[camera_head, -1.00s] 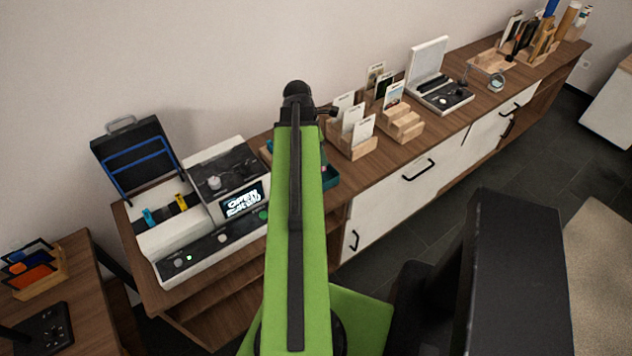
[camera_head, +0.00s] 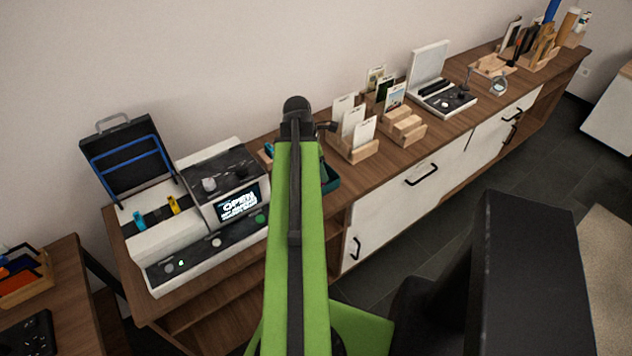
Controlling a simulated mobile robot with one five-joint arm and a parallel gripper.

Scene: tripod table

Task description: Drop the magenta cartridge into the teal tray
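The teal tray (camera_head: 332,181) is on the long wooden sideboard, just right of my green arm. Only its right part shows; the arm covers the rest. I cannot make out a magenta cartridge in this view. My arm runs up the middle of the picture to a dark joint over the sideboard. My gripper is hidden behind the arm, so its fingers and anything in them do not show.
Left of the arm stands a white console (camera_head: 211,228) with a lit screen and an open black lid (camera_head: 128,165). Wooden card holders (camera_head: 358,150) stand right of the tray. A white-lidded device (camera_head: 440,98) is farther along. The wall is close behind.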

